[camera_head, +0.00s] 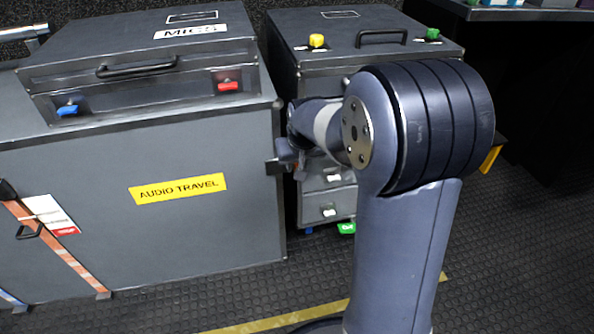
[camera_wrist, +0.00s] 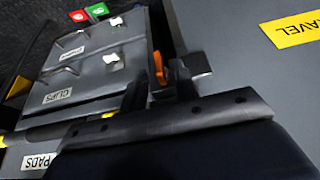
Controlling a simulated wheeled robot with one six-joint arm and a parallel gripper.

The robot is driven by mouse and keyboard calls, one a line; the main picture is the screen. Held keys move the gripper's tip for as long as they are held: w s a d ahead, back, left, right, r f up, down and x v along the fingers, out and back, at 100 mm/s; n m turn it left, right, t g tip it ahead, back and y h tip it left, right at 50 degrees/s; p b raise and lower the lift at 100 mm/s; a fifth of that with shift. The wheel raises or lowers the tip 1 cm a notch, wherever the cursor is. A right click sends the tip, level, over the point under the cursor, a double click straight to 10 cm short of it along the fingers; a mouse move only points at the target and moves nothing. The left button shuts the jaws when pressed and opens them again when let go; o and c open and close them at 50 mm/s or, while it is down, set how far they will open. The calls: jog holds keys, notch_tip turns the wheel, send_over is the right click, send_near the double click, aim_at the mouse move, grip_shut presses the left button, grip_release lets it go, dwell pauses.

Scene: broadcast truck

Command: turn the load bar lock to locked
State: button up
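A small orange piece (camera_wrist: 159,68), which looks like a lever, shows in the wrist view beside the edge of the big grey case. I cannot confirm that it is the load bar lock, and no locked or unlocked mark is readable. My gripper (camera_wrist: 162,88) is at this piece, its two dark fingers apart with the orange between or just beyond them. Contact is unclear. A small dark grey block (camera_wrist: 201,64) is right of the fingers. In the head view my gripper (camera_head: 287,163) is at the big case's right front corner, partly hidden by my arm, and the orange piece is hidden.
The big grey case (camera_head: 205,215) with the AUDIO TRAVEL label (camera_head: 178,188) stands left. A drawer case (camera_head: 327,208) stands beside it, across a narrow gap. An orange and white strap (camera_head: 60,252) is at far left.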

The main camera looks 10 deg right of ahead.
jog(key=shift+x, duration=0.8)
jog(key=shift+c, duration=0.3)
grip_shut()
